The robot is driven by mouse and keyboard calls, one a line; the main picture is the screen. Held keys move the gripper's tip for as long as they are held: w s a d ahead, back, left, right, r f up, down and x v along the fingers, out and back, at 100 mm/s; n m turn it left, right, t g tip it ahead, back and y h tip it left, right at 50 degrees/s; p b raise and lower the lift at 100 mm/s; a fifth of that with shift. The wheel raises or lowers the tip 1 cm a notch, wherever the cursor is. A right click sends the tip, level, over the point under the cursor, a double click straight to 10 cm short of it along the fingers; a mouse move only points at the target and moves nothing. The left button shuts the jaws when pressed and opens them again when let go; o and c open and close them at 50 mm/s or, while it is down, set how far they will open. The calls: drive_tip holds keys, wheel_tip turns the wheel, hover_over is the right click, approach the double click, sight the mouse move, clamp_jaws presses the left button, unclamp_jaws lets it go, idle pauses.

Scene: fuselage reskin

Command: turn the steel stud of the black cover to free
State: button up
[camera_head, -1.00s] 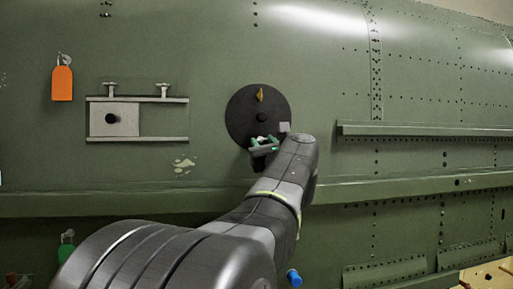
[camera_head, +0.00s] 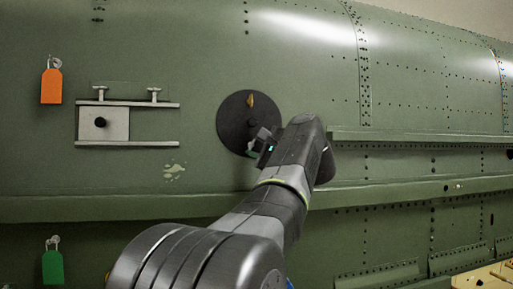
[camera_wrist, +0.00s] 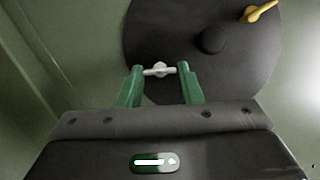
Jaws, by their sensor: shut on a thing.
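The round black cover (camera_head: 232,122) lies against the green fuselage wall, with a dark knob at its middle and a brass-coloured stud (camera_head: 250,101) near its top. In the wrist view the cover (camera_wrist: 215,75) fills the upper middle, with the brass stud (camera_wrist: 259,12) at upper right. My gripper (camera_wrist: 160,72) has its green fingers shut on the steel stud (camera_wrist: 159,70), a small pale crosspiece at the cover's lower edge. In the head view my gripper (camera_head: 262,144) is at the cover's lower right, and my wrist hides the stud there.
A pale sliding plate (camera_head: 112,124) between two rails is left of the cover. An orange tag (camera_head: 51,86) hangs at upper left and a green tag (camera_head: 53,267) at lower left. Ledges (camera_head: 420,136) stick out from the wall at right.

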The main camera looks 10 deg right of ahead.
drive_tip(key=n+g, duration=0.1)
drive_tip(key=n, duration=0.1)
drive_tip(key=n+g+p, duration=0.1)
drive_tip(key=n, duration=0.2)
drive_tip(key=shift+r, duration=0.2)
drive_tip(key=shift+n+p, duration=0.3)
drive_tip(key=shift+n, duration=0.1)
drive_tip(key=o, duration=1)
drive_tip(key=shift+s+d, duration=0.1)
drive_tip(key=b+v, duration=0.3)
drive_tip(key=v, duration=1)
drive_tip(key=shift+s+r, duration=0.15)
drive_tip(key=shift+s, duration=0.15)
drive_tip(key=shift+w, duration=0.1)
